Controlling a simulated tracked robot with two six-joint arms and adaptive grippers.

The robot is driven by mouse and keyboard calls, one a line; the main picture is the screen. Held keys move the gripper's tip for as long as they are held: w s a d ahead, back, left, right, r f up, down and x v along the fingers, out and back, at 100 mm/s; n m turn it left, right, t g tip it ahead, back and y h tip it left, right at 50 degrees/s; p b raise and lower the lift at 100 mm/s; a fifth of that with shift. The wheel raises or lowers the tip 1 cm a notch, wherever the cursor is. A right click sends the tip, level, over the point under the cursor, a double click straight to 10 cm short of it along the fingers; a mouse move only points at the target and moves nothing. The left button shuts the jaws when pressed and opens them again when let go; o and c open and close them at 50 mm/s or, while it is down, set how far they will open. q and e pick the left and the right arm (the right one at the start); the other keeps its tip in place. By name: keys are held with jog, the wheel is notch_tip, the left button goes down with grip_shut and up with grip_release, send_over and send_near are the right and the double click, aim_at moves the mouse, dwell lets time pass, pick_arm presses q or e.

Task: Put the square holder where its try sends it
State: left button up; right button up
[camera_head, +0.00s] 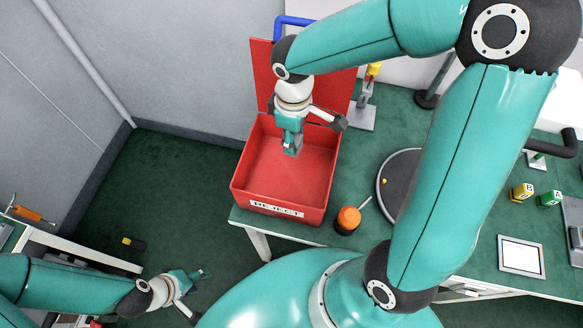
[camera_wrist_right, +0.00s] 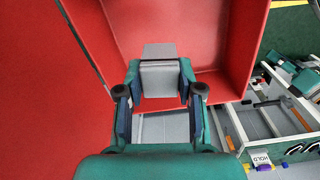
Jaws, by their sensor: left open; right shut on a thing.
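My right gripper (camera_head: 291,148) points down inside the open red bin labelled REJECT (camera_head: 276,209). It is shut on a grey, square-faced piece, the square holder (camera_wrist_right: 160,76), which shows between the fingers in the right wrist view (camera_wrist_right: 160,92). In the head view the holder is mostly hidden by the gripper. The holder is inside the bin's outline; I cannot tell whether it touches the floor. The bin looks otherwise empty. My left gripper (camera_head: 203,274) is open and empty, low at the left, away from the bench.
The bin's red lid (camera_head: 338,90) stands open behind it. An orange-topped pot (camera_head: 348,219) and a round dark plate (camera_head: 396,185) are to its right. Yellow (camera_head: 522,192) and green (camera_head: 549,198) blocks and a tablet (camera_head: 521,255) lie farther right.

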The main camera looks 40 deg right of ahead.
notch_tip(320, 180, down, 3)
jog(key=shift+r+b, duration=0.1)
jog(key=shift+b, duration=0.7)
jog(key=o, duration=1)
notch_tip(320, 180, up, 12)
jog(key=shift+f, duration=0.1)
